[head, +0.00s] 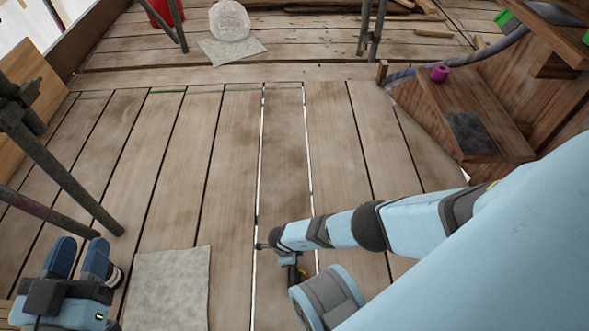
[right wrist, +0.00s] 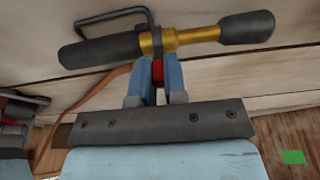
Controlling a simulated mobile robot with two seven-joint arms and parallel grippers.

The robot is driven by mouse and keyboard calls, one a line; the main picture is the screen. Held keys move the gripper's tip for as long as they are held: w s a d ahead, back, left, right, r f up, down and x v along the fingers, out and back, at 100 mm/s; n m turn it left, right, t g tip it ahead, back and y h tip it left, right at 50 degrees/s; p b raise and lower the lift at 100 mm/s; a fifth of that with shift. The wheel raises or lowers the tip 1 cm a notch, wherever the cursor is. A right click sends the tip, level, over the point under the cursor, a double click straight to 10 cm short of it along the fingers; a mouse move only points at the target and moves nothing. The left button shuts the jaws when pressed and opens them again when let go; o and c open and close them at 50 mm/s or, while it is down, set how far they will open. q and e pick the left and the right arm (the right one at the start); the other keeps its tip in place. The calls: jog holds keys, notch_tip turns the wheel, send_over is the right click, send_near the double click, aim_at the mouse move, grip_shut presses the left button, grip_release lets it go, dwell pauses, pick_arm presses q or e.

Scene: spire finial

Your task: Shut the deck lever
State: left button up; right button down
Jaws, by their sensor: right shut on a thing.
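In the right wrist view, a brass rod with black grips (right wrist: 190,38) lies across the top of the picture. A black collar sits around its middle, with a small red part (right wrist: 157,70) below the collar. The blue fingers of my right gripper (right wrist: 155,82) are shut on that red part. I cannot tell whether this is the deck lever. In the head view my right arm reaches in from the right, and its gripper end is small and mostly hidden low in the middle. My left gripper (head: 79,246) is at the lower left, with its blue fingers apart and empty.
Plank decking (head: 180,150) fills the middle and is mostly clear, with white lines along one strip. A grey mat (head: 168,290) lies near my left gripper. Dark scaffold poles (head: 65,180) stand at left. A wooden bench (head: 480,110) with a purple ring (head: 440,73) is at right.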

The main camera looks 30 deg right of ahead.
jog(key=c, duration=1.2)
grip_release()
pick_arm(q)
jog(key=shift+w+a+r, duration=0.1)
jog(key=shift+r, duration=0.2)
pick_arm(e)
jog(key=shift+o, duration=0.2)
jog(key=shift+r, duration=0.1)
